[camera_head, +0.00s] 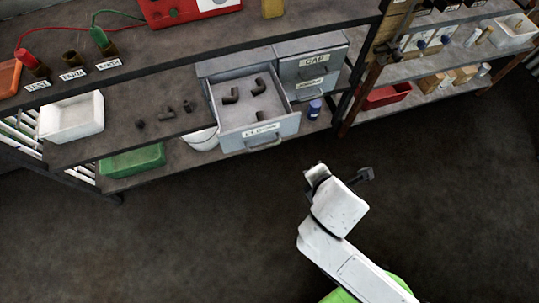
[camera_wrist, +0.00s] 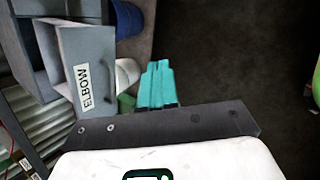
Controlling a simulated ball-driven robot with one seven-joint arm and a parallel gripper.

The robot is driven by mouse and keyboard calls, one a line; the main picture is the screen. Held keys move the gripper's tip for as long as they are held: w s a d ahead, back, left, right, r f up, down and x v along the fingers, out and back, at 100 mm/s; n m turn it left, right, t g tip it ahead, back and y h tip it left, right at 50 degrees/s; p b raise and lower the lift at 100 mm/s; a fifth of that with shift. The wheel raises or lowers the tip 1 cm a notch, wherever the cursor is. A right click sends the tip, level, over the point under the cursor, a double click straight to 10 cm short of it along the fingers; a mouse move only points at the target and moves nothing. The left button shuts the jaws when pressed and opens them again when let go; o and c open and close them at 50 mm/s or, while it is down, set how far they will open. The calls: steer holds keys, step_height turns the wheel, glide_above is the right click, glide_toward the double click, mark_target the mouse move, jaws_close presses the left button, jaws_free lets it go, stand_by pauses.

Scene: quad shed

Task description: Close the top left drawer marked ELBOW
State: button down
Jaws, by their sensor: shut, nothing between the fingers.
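The grey ELBOW drawer (camera_head: 285,128) is pulled out of the top left of a small grey cabinet (camera_head: 225,66). Several dark elbow fittings (camera_head: 258,87) lie in it. Its front with the ELBOW label also shows in the wrist view (camera_wrist: 88,62), at upper left and tilted. My gripper (camera_wrist: 157,66) shows its teal fingers together, empty, to the right of the drawer front and apart from it. In the head view my arm's end is in front of the shelf, below and right of the drawer; the teal fingers are hidden there.
The CAP drawer (camera_head: 316,61) at top right is closed. A blue jar (camera_head: 314,109) stands right of the open drawer. A white bowl (camera_head: 203,138) and a green bin (camera_head: 132,161) are on the left. The floor in front is clear.

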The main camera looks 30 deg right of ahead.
steer(key=w+a+n+t+b, duration=0.2)
steer(key=a+n+t, duration=0.2)
steer(key=a+n, duration=0.7)
steer(key=w+d+f+n, duration=0.2)
steer(key=w+f, duration=0.1)
steer(key=w, duration=0.2)
steer(key=w+d+f+n+y, duration=0.1)
steer(key=w+d+f+n, duration=0.1)
steer(key=w, duration=0.4)
steer(key=shift+w+d+f, duration=0.25)
steer(key=shift+d+f, duration=0.25)
steer(key=shift+d, duration=0.15)
steer(key=shift+w, duration=0.1)
steer(key=p, duration=0.3)
glide_toward(250, 106)
steer(key=w, duration=0.2)
steer(key=w+d+f, duration=0.1)
steer(key=w, duration=0.1)
steer(key=w+d+f, duration=0.1)
steer(key=w, duration=0.1)
steer(key=shift+w+f, duration=0.15)
steer(key=shift+w, duration=0.15)
steer(key=shift+w+r, duration=0.2)
steer(key=shift+w+r, duration=0.1)
